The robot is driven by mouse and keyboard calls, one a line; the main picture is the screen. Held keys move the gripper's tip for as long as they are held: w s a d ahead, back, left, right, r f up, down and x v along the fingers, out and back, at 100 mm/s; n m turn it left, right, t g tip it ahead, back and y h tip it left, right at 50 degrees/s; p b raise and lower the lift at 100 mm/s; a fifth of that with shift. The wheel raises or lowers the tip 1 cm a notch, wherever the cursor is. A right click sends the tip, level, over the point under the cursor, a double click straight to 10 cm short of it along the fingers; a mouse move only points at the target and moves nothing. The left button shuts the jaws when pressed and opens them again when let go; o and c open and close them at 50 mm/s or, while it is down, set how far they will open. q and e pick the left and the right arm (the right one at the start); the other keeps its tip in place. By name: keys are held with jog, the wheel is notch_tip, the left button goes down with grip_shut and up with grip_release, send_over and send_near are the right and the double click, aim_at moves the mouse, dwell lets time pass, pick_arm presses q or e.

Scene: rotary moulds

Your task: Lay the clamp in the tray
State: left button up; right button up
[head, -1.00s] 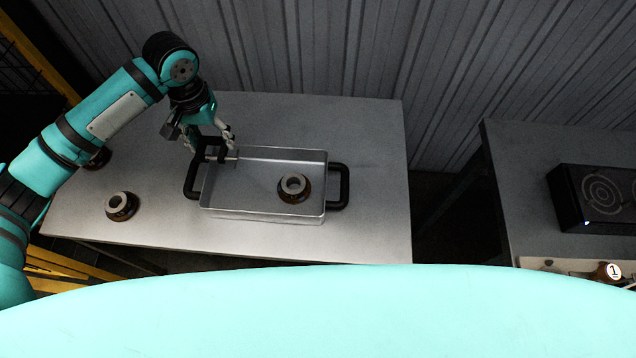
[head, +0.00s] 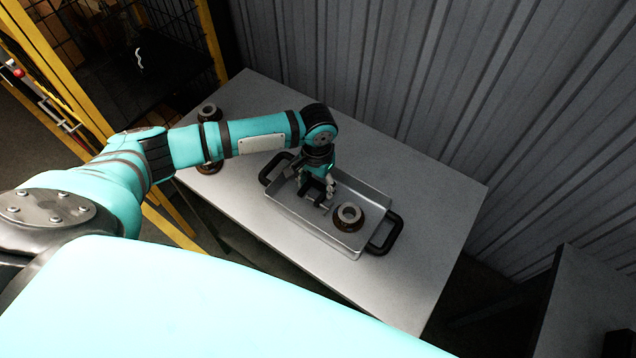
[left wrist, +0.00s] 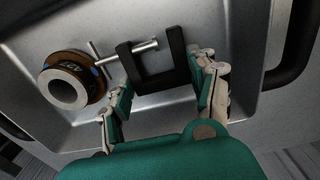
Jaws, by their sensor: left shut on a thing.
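The clamp (left wrist: 177,62) is a black C-shaped frame with a metal screw and crossbar. My left gripper (left wrist: 160,80) is shut on it, with a finger on each side in the left wrist view. In the head view the clamp (head: 312,188) hangs below my left gripper (head: 325,183), inside the outline of the tray (head: 330,241). The tray is a shallow metal pan with black handles. I cannot tell whether the clamp touches its floor. My right gripper is not in view.
A brown ring-shaped part with a grey collar (head: 348,217) sits in the tray, close to the clamp's screw end. Two similar parts stand on the table (head: 420,200) left of the tray, one (head: 209,112) farther back. A corrugated wall (head: 480,90) rises behind.

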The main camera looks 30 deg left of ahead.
aim_at(317, 186)
pick_arm(q)
jog(key=shift+w+a+f, duration=0.1)
jog(key=shift+f, duration=0.3)
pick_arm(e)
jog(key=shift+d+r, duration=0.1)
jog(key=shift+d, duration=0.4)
pick_arm(q)
jog(key=shift+f, duration=0.1)
jog(key=o, duration=1.1)
jog(key=shift+c, duration=0.2)
jog(key=o, duration=0.3)
jog(key=shift+r+b, duration=1.2)
jog(key=shift+r, duration=4.95)
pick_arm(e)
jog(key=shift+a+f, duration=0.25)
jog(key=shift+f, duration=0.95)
